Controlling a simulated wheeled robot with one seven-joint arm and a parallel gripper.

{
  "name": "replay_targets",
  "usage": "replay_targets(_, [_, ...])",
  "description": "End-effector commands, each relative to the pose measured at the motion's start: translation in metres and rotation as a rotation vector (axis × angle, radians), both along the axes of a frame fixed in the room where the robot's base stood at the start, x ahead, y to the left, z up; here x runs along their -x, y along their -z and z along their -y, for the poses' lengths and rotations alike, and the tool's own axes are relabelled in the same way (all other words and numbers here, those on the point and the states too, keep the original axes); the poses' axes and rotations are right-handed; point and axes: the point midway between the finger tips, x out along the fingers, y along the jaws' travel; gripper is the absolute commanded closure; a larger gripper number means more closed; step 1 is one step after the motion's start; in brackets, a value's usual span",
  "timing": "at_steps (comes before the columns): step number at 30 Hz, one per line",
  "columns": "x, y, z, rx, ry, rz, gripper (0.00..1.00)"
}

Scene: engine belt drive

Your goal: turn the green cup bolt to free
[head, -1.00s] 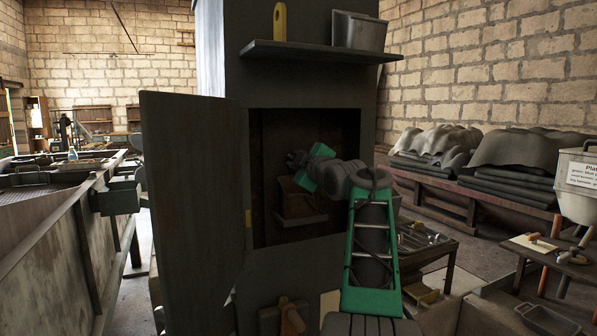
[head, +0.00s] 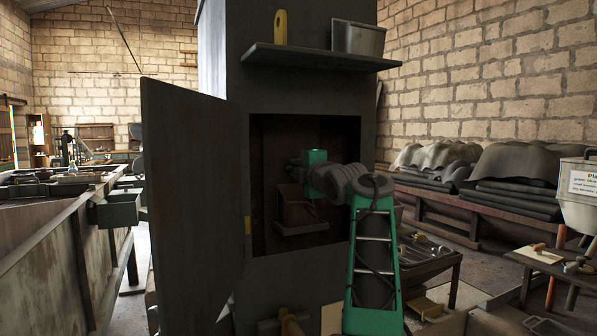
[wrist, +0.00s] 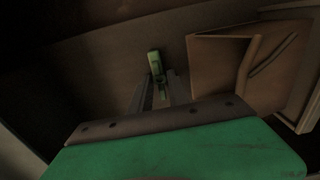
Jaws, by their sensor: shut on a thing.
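The green cup bolt (wrist: 154,62) shows in the wrist view as a small green upright piece at the tips of my fingers. My gripper (wrist: 158,88) is shut on it; the fingers hide its lower part. In the head view my gripper (head: 296,167) reaches into the open cabinet (head: 265,135), and the bolt itself cannot be made out there. The bolt stands in front of a dark back wall. I cannot tell how far it has turned.
A brown box-like part (wrist: 228,65) is close to the right of my fingers; in the head view a similar box (head: 300,212) sits below my gripper. The open cabinet door (head: 190,190) stands at the left. A shelf (head: 320,57) is above the opening.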

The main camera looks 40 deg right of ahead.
Motion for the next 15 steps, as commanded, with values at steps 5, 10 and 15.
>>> replay_targets(5, [-0.0001,0.0012,0.0008,0.004,0.001,-0.003,1.00])
replay_targets(10, [-0.0001,0.0011,0.0007,0.003,0.001,-0.003,1.00])
replay_targets(15, [-0.0001,0.0009,0.0006,0.004,0.001,-0.002,0.69])
